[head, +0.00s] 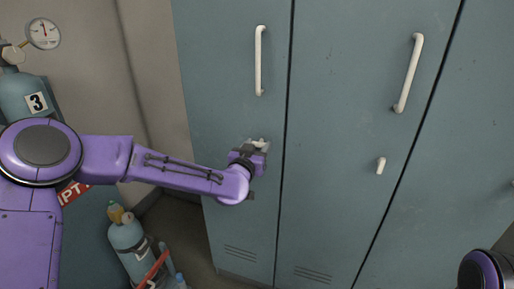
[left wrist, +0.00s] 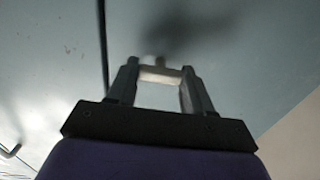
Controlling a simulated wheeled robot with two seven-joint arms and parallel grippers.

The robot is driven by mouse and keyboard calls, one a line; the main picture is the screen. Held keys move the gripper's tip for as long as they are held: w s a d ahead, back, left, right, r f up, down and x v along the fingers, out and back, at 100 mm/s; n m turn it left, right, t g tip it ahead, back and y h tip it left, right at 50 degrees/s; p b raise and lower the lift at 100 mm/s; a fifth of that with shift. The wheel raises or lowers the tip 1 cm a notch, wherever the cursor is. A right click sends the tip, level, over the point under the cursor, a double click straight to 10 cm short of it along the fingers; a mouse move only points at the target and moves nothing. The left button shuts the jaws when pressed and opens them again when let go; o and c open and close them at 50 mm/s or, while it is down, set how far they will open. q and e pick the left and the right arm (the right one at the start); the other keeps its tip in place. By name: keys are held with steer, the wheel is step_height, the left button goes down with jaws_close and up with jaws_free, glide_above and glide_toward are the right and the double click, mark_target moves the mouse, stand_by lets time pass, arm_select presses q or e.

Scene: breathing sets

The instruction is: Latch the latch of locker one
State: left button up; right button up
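The leftmost blue-grey locker door (head: 225,60) is closed; I take it to be locker one, though no number shows. Its small white latch (head: 259,142) sits below the door's long handle, partly hidden by my left gripper (head: 256,149). In the left wrist view the latch (left wrist: 160,75) lies crosswise between the two dark fingertips of my left gripper (left wrist: 160,72). The fingers stand at its two ends and appear closed on it. My right gripper is out of view; only a purple part of my right arm shows at the lower right.
A white handle (head: 259,60) is above the latch. The middle locker has its own handle (head: 408,72) and a latch (head: 381,165). A numbered tank (head: 25,95) with a gauge (head: 43,34) and a smaller cylinder (head: 132,246) stand at the left.

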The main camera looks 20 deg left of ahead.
arm_select(q)
steer(key=shift+n, duration=0.4)
steer(key=n+b, duration=0.1)
steer(key=n, duration=0.3)
steer(key=n+b, duration=0.1)
steer(key=n, duration=0.3)
steer(key=shift+f+n, duration=0.1)
steer(key=shift+n, duration=0.2)
steer(key=n+b, duration=0.1)
steer(key=n, duration=0.3)
steer(key=shift+b, duration=0.35)
steer(key=shift+n+b, duration=0.85)
steer(key=shift+n, duration=1.35)
steer(key=o, duration=1.1)
steer(key=shift+a, duration=0.1)
steer(key=shift+c, duration=0.2)
